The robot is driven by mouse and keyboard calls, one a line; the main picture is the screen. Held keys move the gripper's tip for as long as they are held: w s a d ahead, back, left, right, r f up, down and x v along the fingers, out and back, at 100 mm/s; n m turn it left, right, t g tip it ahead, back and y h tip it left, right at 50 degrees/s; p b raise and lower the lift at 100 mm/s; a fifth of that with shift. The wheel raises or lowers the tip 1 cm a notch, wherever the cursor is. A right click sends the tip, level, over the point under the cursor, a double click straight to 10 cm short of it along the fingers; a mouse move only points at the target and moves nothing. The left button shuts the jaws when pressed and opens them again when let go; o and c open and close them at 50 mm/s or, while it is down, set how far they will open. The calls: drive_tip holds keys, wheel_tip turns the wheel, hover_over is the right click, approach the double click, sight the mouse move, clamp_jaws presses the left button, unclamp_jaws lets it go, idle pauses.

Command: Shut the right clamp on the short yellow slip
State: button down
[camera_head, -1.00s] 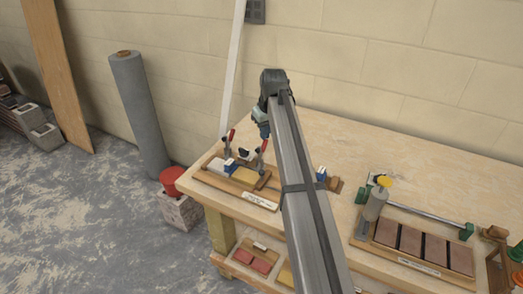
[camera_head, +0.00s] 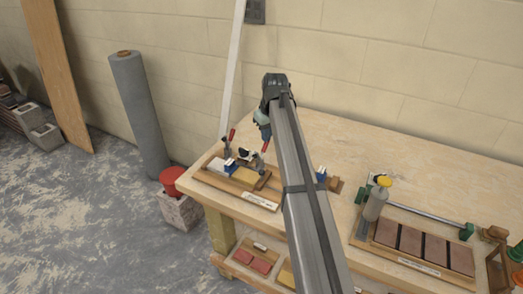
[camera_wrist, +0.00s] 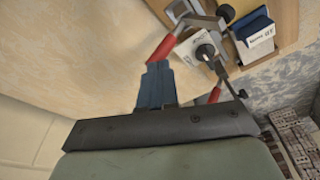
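The short yellow slip (camera_head: 244,174) lies on the wooden clamp board (camera_head: 212,182) at the table's left end. The right clamp (camera_head: 262,160) has a red handle, which also shows in the wrist view (camera_wrist: 174,38). My gripper (camera_head: 265,134) is above and behind this clamp. In the wrist view its blue fingers (camera_wrist: 154,78) are together, with their tips at the lower end of that handle. Contact is hard to judge. The left clamp (camera_head: 229,143) stands beside it with its red handle up. My arm hides part of the board's right side.
A second board with brown tiles (camera_head: 423,244) and a yellow-topped tube (camera_head: 376,203) stand at the table's right. The back of the tabletop is clear.

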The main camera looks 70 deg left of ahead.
drive_tip(key=shift+f, duration=0.1)
idle(0.3)
drive_tip(key=shift+w+a+f, duration=0.25)
drive_tip(key=shift+f, duration=0.4)
drive_tip(key=shift+r, duration=3.55)
